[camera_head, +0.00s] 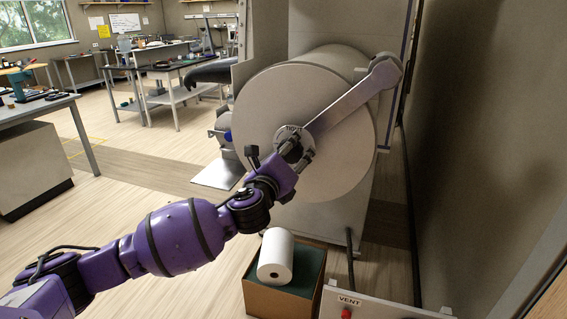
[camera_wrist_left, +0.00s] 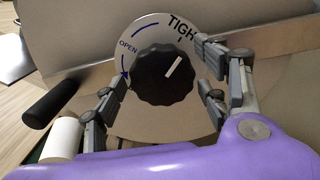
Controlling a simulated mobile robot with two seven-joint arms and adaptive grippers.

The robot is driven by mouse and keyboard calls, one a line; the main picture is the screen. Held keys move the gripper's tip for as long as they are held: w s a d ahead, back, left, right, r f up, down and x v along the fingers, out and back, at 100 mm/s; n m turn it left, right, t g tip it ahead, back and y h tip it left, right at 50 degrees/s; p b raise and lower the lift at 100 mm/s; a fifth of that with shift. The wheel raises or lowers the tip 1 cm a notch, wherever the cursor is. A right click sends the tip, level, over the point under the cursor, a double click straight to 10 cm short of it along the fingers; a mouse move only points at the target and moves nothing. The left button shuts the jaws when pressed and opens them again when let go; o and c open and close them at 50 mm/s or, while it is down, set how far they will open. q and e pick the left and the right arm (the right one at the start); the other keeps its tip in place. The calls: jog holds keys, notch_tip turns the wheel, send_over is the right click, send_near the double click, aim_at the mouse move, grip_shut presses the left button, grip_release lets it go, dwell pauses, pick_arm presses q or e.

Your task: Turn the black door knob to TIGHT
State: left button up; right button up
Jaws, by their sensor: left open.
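The black knob (camera_wrist_left: 160,82) sits on a round pale dial plate (camera_wrist_left: 150,122) in the left wrist view. Its white pointer line slants up and right, towards the TIGHT lettering. OPEN and a blue curved arrow are printed at upper left. My left gripper (camera_wrist_left: 163,92) is open, with its fingers on either side of the knob; I cannot tell whether they touch it. In the head view, my left gripper (camera_head: 294,152) is in front of the dial on the round door (camera_head: 262,110) and largely hides the knob. My right gripper is not in view.
A long metal bar (camera_head: 350,103) crosses the door to upper right. A black handle (camera_wrist_left: 50,101) shows at left in the wrist view. Below the door, a white roll (camera_head: 275,255) lies on a box (camera_head: 270,298). A VENT panel (camera_head: 385,308) is at the bottom. A wall (camera_head: 495,130) closes the right side.

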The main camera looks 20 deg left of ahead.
pick_arm(q)
jog(key=s, duration=1.1)
jog(key=shift+s+a, duration=0.2)
jog(key=shift+a, duration=0.05)
